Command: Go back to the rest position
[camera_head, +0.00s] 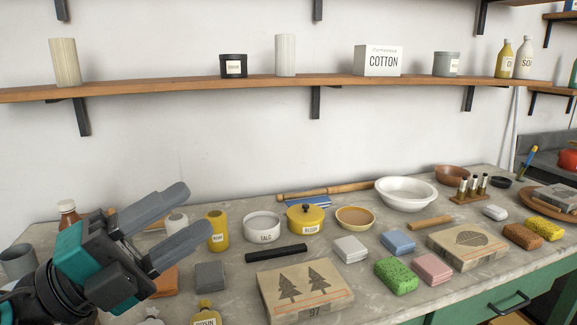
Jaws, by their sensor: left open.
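My left gripper (181,222) comes in from the lower left, teal and dark grey, with two long grey fingers pointing up and to the right. Its fingers are apart with nothing between them. It is in front of the left end of the workbench (410,296) and hides part of that end. My right gripper is not in view.
A wall shelf (190,89) holds jars and a cotton box (378,61).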

